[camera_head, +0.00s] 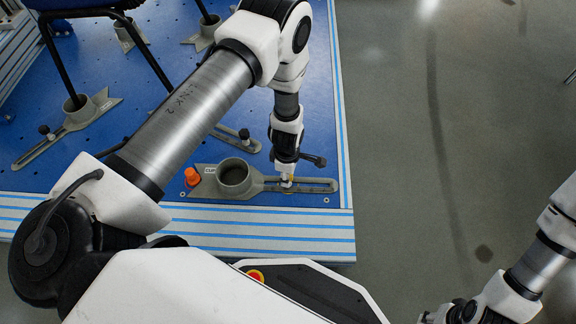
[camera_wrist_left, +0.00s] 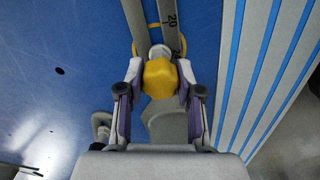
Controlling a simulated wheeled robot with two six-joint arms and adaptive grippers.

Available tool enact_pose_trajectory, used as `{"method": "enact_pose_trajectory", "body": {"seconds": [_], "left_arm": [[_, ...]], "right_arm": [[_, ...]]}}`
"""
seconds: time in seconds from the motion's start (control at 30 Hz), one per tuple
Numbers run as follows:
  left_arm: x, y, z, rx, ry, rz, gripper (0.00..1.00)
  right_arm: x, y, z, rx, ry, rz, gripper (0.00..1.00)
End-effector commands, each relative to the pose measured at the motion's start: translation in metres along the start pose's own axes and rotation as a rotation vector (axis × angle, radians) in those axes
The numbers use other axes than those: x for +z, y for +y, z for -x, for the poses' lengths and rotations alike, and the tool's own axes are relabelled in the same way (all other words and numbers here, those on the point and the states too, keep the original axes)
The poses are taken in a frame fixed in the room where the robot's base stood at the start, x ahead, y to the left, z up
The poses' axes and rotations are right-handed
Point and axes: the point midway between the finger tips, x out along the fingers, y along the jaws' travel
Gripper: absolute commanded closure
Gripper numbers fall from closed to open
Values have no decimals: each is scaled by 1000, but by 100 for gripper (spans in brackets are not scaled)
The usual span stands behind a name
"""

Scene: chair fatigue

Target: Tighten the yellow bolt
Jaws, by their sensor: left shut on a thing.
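The yellow bolt (camera_wrist_left: 160,79) sits between the fingers of my left gripper (camera_wrist_left: 160,88) in the left wrist view, at the slotted bar (camera_wrist_left: 172,30) of a grey clamp. My left gripper (camera_head: 286,176) points down over this bar in the head view and is shut on the bolt. The clamp (camera_head: 315,185) lies at the near right corner of the blue platform. The gripper mostly hides the bolt in the head view. My right arm shows at the bottom right edge, with its gripper cut off and its fingers unclear.
An orange knob (camera_head: 192,176) stands left of the clamp's round cup (camera_head: 234,177). More grey clamps (camera_head: 80,115) hold black chair legs on the blue platform (camera_head: 170,80). A striped platform edge (camera_head: 270,232) runs along the front. The grey floor (camera_head: 440,130) at right is clear.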

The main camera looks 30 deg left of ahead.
Motion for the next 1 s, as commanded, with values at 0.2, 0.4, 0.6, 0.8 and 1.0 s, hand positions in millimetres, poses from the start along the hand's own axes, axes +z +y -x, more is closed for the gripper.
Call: {"method": "enact_pose_trajectory", "body": {"seconds": [0.2, 0.4, 0.6, 0.8, 1.0], "left_arm": [[0, 0, 3, 1, 0, -98, 100], [0, 0, 3, 1, 0, -293, 100], [0, 1, 0, 2, -1, -352, 100], [0, 1, 1, 2, -1, -356, 100], [0, 1, 4, 2, -1, -499, 100]], "right_arm": [[0, 0, 10, 0, 0, 0, 60], [0, 0, 24, 0, 0, 0, 60], [0, 0, 24, 0, 0, 0, 60], [0, 0, 25, 0, 0, 0, 60], [0, 0, 40, 0, 0, 0, 60]]}}
